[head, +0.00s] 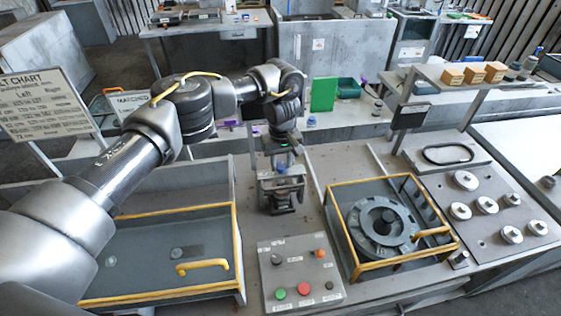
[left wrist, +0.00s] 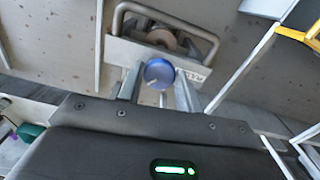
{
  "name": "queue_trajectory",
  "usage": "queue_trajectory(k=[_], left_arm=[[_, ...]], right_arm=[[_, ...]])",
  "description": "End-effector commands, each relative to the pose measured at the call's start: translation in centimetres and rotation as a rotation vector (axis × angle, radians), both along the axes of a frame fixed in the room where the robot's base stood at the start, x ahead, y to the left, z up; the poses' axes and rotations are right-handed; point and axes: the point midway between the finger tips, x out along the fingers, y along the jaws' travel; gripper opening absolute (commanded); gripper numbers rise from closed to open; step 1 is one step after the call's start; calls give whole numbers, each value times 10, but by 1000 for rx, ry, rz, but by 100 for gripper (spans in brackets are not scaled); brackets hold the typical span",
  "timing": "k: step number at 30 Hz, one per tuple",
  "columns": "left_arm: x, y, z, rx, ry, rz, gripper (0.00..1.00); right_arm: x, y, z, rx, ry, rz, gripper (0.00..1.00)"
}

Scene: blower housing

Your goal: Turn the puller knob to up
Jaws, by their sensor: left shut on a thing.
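The puller (head: 283,192) is a grey metal fixture with a frame handle, standing on the bench near the middle of the head view. Its round blue knob (left wrist: 159,73) has a pale pointer line and shows clearly in the left wrist view. My left gripper (head: 282,165) reaches down onto the puller from above. In the left wrist view its two fingers lie on either side of the knob, and it is shut on the knob. The fingers partly hide the knob in the head view. I cannot read the pointer's setting. My right gripper is not in view.
A yellow-edged guard box (head: 335,222) around a round housing stands to the right. A button panel (head: 300,275) is in front. A drawer-like tray with a yellow handle (head: 202,266) is at left. Knobs on a plate (head: 487,205) are far right.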

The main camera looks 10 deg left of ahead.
Motion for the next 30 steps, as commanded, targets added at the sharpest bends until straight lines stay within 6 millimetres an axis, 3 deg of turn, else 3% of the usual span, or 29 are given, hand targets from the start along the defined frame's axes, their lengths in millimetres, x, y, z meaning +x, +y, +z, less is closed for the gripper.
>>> queue_trajectory(k=[12,26,27,30], left_arm=[[2,0,4,-1,-5,144,12],[2,0,3,-1,-5,155,12],[2,0,3,0,-5,154,38],[2,0,3,0,-5,154,51]], right_arm=[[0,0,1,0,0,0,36],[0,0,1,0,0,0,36],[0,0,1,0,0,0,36],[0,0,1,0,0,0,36]])
